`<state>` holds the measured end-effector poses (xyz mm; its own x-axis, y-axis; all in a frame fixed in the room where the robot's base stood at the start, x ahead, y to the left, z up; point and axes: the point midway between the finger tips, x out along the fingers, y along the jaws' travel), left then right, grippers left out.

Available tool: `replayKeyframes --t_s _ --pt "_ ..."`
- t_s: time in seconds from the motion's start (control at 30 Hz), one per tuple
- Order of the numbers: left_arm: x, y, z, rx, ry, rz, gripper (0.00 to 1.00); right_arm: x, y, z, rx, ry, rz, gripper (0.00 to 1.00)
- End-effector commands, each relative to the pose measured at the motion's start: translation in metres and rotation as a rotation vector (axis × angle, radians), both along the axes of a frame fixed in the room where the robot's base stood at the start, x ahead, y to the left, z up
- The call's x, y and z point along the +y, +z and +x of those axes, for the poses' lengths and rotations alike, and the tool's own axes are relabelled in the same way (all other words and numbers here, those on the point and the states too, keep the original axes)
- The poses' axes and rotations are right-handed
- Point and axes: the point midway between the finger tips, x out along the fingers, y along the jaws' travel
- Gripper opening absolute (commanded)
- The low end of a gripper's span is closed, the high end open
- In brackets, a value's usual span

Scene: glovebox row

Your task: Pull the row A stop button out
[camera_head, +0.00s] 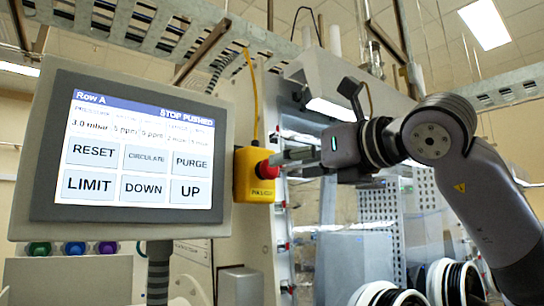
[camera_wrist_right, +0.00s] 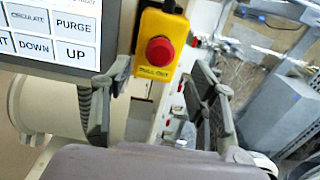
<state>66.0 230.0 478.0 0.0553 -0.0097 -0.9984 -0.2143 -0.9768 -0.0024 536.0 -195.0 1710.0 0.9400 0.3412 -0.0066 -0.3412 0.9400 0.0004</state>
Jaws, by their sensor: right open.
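The row A stop button (camera_head: 264,170) is a red knob on a yellow box (camera_head: 243,184) to the right of the Row A screen (camera_head: 140,150). The screen's header reads "STOP PUSHED". In the right wrist view the red button (camera_wrist_right: 160,51) faces me, with "PULL OUT" written below it on the yellow box (camera_wrist_right: 177,31). My right gripper (camera_head: 284,163) comes from the right, with its fingertips close to the button. In the wrist view its open fingers (camera_wrist_right: 158,86) stand left and right of the button's column. I cannot tell if they touch it. My left gripper is not in view.
A yellow cable (camera_head: 253,95) runs up from the box. The screen, with RESET, LIMIT and other keys, stands close on the left. Round glovebox ports (camera_head: 455,284) are at the lower right. A metal cable tray (camera_head: 165,30) crosses above.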

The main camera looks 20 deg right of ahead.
Motion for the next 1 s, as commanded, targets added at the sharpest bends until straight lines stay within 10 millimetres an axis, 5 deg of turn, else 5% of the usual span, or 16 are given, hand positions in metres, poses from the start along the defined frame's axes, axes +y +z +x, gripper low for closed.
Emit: replayKeyframes --t_s 0.23,0.43,0.77,1.0 --pt "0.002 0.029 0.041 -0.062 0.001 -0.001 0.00 0.017 0.004 0.045 0.000 0.001 0.001 0.53" --pt "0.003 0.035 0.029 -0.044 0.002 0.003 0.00 0.023 0.002 0.064 0.000 0.000 0.001 0.53" --pt "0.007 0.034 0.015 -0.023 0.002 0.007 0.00 0.024 0.000 0.067 -0.003 0.001 0.001 0.53" --pt "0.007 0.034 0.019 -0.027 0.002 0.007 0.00 0.024 0.000 0.067 -0.003 0.001 0.001 0.38"
